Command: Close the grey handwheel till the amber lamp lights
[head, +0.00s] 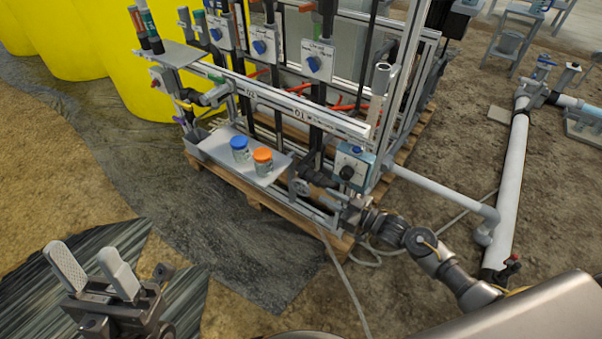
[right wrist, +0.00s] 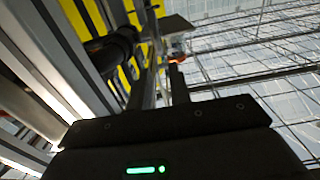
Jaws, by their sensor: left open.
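A grey handwheel (head: 300,187) appears on the low pipework at the skid's front right corner, small and partly crowded by dark fittings. A pale blue control box (head: 352,165) with a black knob is just above and right of it. I cannot make out a lit amber lamp. My right gripper (head: 349,211) is at the skid corner, close to the handwheel, its fingers hard to separate from the pipework. In the right wrist view its dark fingers (right wrist: 165,88) point up; whether they touch the wheel is unclear. My left gripper (head: 98,271) is open and empty, away from the skid.
A grey shelf (head: 215,148) on the skid holds a blue-capped jar (head: 240,148) and an orange-capped jar (head: 263,161); the orange cap also shows in the right wrist view (right wrist: 177,59). A white pipe (head: 440,192) runs right. A hose (head: 350,290) lies on the ground.

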